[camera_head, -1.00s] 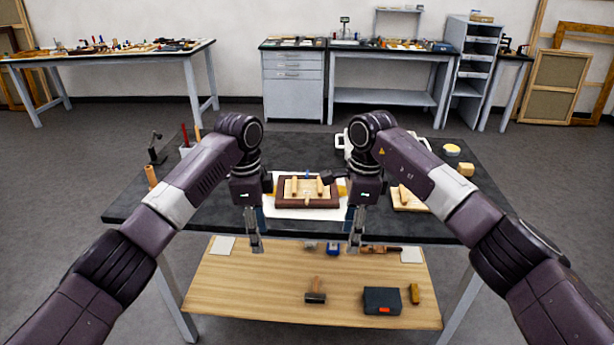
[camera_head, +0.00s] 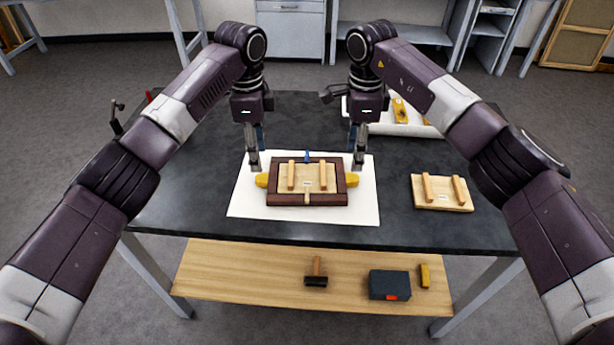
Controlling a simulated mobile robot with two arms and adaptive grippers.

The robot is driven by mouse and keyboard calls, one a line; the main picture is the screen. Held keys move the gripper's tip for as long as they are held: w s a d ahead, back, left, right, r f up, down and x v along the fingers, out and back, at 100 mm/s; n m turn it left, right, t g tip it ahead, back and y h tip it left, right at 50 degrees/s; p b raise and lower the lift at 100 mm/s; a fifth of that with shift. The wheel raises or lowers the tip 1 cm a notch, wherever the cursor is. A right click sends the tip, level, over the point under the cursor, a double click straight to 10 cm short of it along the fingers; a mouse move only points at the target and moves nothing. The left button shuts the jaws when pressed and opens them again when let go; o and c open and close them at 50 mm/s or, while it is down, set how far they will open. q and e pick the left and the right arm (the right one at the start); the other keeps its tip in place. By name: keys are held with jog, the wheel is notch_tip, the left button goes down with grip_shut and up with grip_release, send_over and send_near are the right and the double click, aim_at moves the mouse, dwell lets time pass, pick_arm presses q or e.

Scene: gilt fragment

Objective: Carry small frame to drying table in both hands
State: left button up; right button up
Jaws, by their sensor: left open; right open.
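The small frame (camera_head: 282,199) is dark brown around a pale wooden panel with two upright-looking bars. It lies flat on a white sheet (camera_head: 243,206) on the dark table. A yellow piece (camera_head: 262,180) shows at its left side and another (camera_head: 351,180) at its right side. My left gripper (camera_head: 253,164) is open, just behind the left yellow piece. My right gripper (camera_head: 358,164) is open, just behind the right yellow piece. Neither visibly holds anything; contact is hard to tell. I cannot tell which table is the drying table.
A pale board with two bars (camera_head: 440,194) lies on the table at right. A white cloth or tray (camera_head: 415,128) with yellow items is behind it. The lower shelf (camera_head: 240,275) bears a hammer (camera_head: 316,277) and a dark box (camera_head: 389,285). Benches stand at the back.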

aim_at(351, 177)
pick_arm(q)
jog(key=shift+f, duration=0.1)
pick_arm(e)
jog(key=shift+f, duration=0.1)
pick_arm(q)
jog(key=shift+w+f, duration=0.15)
jog(key=shift+f, duration=3.7)
pick_arm(e)
jog(key=shift+w+f, duration=0.15)
jog(key=shift+f, duration=3.75)
pick_arm(q)
jog(key=shift+c, duration=0.5)
pick_arm(e)
jog(key=shift+c, duration=0.5)
pick_arm(q)
grip_shut()
pick_arm(e)
grip_shut()
jog(key=shift+r, duration=0.1)
